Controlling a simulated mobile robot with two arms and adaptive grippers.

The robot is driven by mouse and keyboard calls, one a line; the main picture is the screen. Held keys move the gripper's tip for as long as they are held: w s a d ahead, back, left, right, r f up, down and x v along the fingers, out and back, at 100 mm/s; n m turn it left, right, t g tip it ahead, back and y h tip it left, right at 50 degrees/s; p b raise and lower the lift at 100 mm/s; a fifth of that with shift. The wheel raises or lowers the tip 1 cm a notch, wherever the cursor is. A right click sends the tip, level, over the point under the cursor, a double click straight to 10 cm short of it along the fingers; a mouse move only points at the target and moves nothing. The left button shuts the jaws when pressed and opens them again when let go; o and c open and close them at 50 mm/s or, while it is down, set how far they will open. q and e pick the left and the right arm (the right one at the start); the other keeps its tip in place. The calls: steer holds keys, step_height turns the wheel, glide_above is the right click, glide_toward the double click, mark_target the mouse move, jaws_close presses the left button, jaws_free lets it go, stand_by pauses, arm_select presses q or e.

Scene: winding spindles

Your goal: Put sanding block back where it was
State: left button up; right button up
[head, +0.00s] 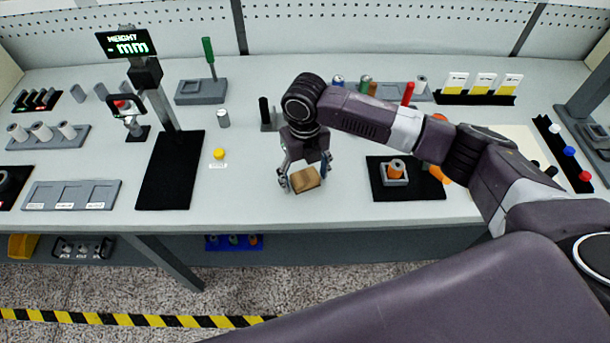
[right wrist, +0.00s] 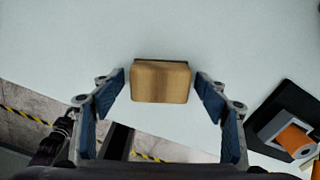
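The sanding block (head: 306,181) is a small brown block near the front edge of the table. In the right wrist view the block (right wrist: 160,82) shows its wood-coloured face, with a dark strip along its far side. My right gripper (head: 304,176) is directly above the block, pointing down. In the right wrist view its blue-padded fingers (right wrist: 161,88) are spread on either side of the block, with a clear gap on both sides. Whether the block touches the table cannot be told for sure. My left gripper is out of view.
A black mat (head: 405,193) with a grey holder and orange spool lies right of the block. A yellow button (head: 219,153) and a black height-gauge mat (head: 170,172) lie to the left. A dark upright stand (head: 267,115) is behind my gripper. The table around the block is clear.

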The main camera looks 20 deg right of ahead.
mark_target(305, 175)
step_height(305, 175, up, 12)
steer(key=b, duration=0.3)
steer(key=shift+r, duration=0.2)
stand_by(0.6)
